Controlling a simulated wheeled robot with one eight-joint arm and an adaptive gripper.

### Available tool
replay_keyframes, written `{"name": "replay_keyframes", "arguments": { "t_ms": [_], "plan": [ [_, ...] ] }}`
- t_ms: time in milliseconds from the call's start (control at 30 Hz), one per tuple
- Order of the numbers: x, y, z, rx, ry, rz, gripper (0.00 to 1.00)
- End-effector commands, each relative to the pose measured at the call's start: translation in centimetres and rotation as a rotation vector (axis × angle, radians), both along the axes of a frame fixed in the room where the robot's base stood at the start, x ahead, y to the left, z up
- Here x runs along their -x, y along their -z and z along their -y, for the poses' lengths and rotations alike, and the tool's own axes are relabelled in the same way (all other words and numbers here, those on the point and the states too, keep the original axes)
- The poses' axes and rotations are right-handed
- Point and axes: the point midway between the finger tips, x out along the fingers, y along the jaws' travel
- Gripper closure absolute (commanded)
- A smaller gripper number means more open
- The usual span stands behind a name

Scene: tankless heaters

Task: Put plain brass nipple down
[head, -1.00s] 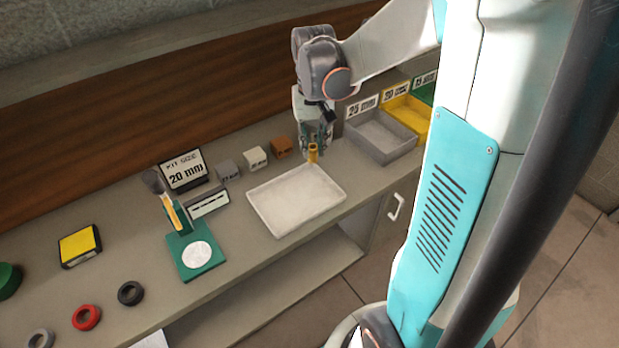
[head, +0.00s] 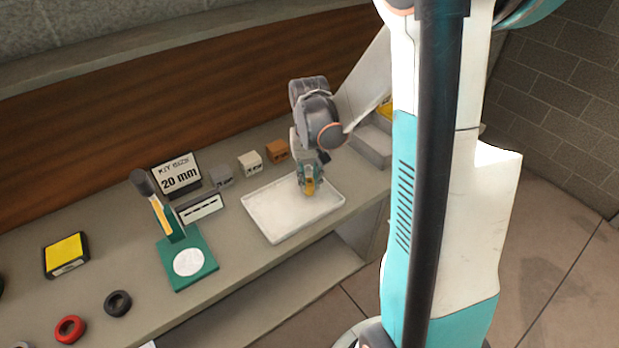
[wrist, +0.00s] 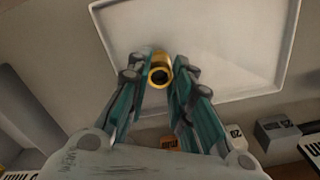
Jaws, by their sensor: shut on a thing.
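My gripper (head: 308,187) is shut on the plain brass nipple (head: 310,186), over the right part of the white tray (head: 268,227). In the wrist view the nipple (wrist: 160,70) is a short gold tube with its dark open end facing the camera. It sits between the two fingertips (wrist: 160,77). The white tray (wrist: 225,45) lies behind it in that view and looks otherwise empty. I cannot tell whether the nipple touches the tray floor.
Grey, white and orange blocks (head: 277,151) stand behind the tray. A kit size 20 mm sign (head: 178,176) and a green stand (head: 190,262) are to the left. Grey bins (head: 372,143) are at right, partly hidden by my arm. Black and red rings (head: 70,329) lie at front left.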

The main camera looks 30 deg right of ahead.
Motion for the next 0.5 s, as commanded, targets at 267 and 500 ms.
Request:
{"name": "replay_keyframes", "arguments": {
  "t_ms": [267,500],
  "plan": [
    [-0.01,0.25,0.00,0.000,0.000,0.000,0.64],
    [-0.01,0.23,0.00,0.000,0.000,0.000,0.60]
  ]
}}
